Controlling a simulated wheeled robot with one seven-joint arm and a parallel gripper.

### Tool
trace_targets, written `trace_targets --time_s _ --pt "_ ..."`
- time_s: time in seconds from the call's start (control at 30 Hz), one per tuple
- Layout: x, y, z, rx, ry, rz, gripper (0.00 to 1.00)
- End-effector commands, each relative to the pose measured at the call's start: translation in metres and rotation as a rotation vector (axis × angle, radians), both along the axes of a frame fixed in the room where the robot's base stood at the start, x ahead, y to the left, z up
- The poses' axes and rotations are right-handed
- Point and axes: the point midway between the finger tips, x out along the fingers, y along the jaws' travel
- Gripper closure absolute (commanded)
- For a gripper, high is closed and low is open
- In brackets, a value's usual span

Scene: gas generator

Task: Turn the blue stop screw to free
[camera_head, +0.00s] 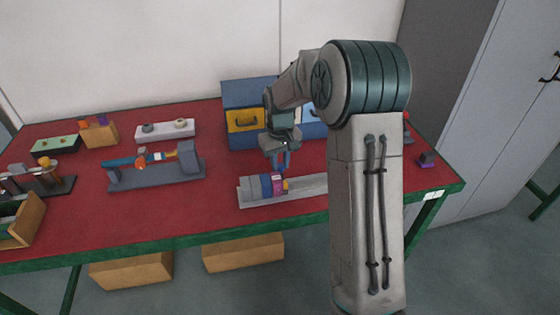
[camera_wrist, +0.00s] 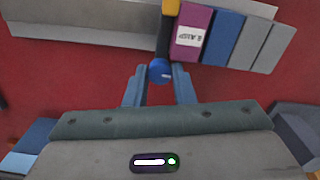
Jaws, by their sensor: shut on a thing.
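The blue stop screw (camera_wrist: 160,71) has a round blue knob on a dark shaft, seen in the wrist view. The shaft runs up to an orange part (camera_wrist: 171,7) beside a purple block (camera_wrist: 190,32) with a white label. My gripper (camera_wrist: 159,76) has its two blue fingers on either side of the knob and is shut on it. In the head view my gripper (camera_head: 280,164) points down at the device, above its purple band (camera_head: 277,185). The knob is hard to make out there.
The device's grey base (camera_head: 308,184) lies near the front of the red table (camera_head: 225,208). A blue cabinet with a yellow drawer (camera_head: 243,120) stands close behind my gripper. A grey fixture with a blue cylinder (camera_head: 155,178) stands to the left. Red tabletop is clear between them.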

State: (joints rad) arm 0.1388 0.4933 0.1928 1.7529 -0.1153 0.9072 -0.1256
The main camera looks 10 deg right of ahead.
Motion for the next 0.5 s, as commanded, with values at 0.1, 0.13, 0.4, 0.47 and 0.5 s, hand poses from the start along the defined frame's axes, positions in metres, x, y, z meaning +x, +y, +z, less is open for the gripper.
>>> trace_targets --time_s 0.1,0.13,0.4,0.47,0.5 --pt "0.0012 0.0002 0.0013 0.000 -0.004 0.027 1.00" --pt "0.0012 0.0002 0.0013 0.000 -0.004 0.032 1.00" --pt "0.0013 0.0002 0.0012 0.000 -0.005 0.047 1.00" --pt "0.0013 0.0002 0.0012 0.000 -0.005 0.046 1.00" --pt "0.0013 0.0002 0.0013 0.000 -0.005 0.046 1.00"
